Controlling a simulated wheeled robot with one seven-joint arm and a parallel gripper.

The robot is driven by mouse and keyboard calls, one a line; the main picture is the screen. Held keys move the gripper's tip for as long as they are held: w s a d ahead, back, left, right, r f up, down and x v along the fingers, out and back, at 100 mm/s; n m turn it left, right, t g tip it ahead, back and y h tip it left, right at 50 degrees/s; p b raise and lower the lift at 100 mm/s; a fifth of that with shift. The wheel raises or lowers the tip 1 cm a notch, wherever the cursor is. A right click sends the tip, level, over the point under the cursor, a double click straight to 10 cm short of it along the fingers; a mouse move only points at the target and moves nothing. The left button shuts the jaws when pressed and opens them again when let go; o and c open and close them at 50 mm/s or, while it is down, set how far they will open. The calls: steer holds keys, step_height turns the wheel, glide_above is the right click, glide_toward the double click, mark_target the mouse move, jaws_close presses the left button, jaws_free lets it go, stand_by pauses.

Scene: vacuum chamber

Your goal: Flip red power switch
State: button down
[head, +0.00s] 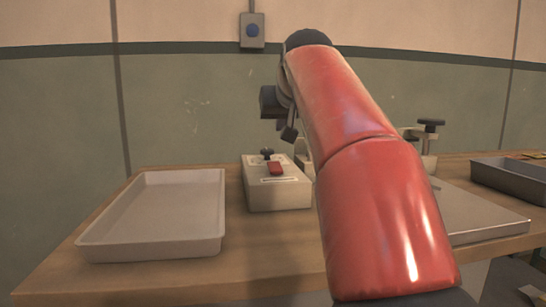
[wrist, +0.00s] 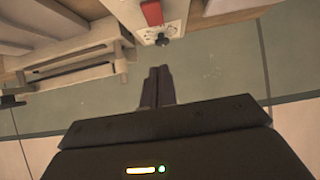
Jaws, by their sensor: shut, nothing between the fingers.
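The red power switch (head: 275,168) is on top of a small white control box (head: 277,195) on the wooden bench, beside a black knob (head: 267,153). In the wrist view the red switch (wrist: 152,12) shows at the top edge, on the box (wrist: 172,26), with the black knob (wrist: 163,40) below it. My gripper (head: 289,134) is above the box, apart from it. In the wrist view its two dark fingers (wrist: 158,70) are together and empty, with their tips just below the knob in the picture. Whether the switch is on or off cannot be told.
A shallow white tray (head: 160,249) lies left of the box. A metal plate (head: 480,218) and a dark tray (head: 515,178) are to the right. A grey wall box (head: 252,32) hangs on the green and cream wall. My red arm hides part of the bench.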

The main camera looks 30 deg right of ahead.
glide_above(273, 162)
steer(key=s, duration=0.3)
steer(key=f, duration=0.4)
steer(key=a+f, duration=0.1)
steer(key=f, duration=0.1)
steer(key=shift+s, duration=0.15)
steer(key=shift+f+b, duration=0.55)
steer(key=shift+f, duration=0.25)
steer(key=shift+d+f, duration=0.1)
steer(key=shift+f, duration=0.85)
steer(key=shift+w, duration=0.2)
steer(key=shift+s, duration=0.2)
